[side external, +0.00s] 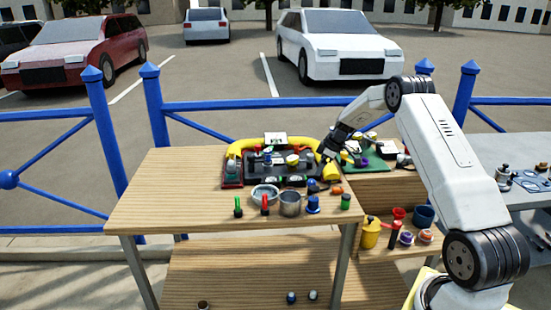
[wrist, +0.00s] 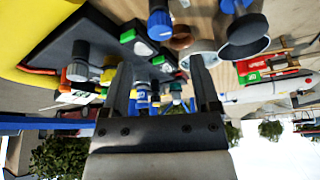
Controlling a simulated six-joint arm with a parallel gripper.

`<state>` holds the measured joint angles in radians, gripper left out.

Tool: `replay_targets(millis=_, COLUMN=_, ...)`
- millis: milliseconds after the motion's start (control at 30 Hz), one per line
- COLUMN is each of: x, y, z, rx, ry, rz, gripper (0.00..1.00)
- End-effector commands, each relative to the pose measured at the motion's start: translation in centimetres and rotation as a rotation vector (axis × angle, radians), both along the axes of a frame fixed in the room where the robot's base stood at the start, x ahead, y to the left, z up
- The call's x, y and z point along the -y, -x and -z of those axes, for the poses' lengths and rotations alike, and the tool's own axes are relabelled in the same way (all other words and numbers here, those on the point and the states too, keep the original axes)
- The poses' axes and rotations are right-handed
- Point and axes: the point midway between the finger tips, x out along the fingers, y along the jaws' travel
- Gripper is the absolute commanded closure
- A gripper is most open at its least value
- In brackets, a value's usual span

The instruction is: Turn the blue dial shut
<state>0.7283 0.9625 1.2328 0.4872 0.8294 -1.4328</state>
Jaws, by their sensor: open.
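My gripper (side external: 329,152) is over the right end of the black panel (side external: 250,168) in the side view. In the wrist view my gripper (wrist: 157,68) has its two fingers spread apart with nothing clearly held. A blue knob-like piece (wrist: 160,24) stands beyond the fingertips, near the edge of the black panel (wrist: 78,32). Another small blue piece (wrist: 143,97) shows between the fingers, apart from them as far as I can see. I cannot tell which of these is the blue dial, or how it is turned.
A yellow tube (side external: 240,146) arches around the panel. A metal cup (side external: 291,204), a grey bowl (side external: 265,192) and a blue piece (side external: 313,205) stand along the front of the wooden table (side external: 170,195). A green board (side external: 373,163) with small objects lies to the right.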

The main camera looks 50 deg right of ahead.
Motion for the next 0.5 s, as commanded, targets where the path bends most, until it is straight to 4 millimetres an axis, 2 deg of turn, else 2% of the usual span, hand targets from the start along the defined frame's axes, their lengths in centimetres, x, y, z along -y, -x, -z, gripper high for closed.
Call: replay_targets(millis=500, x=-0.9, y=-2.0, z=5.3, rx=-0.001, ry=0.000, rz=0.000, gripper=0.21)
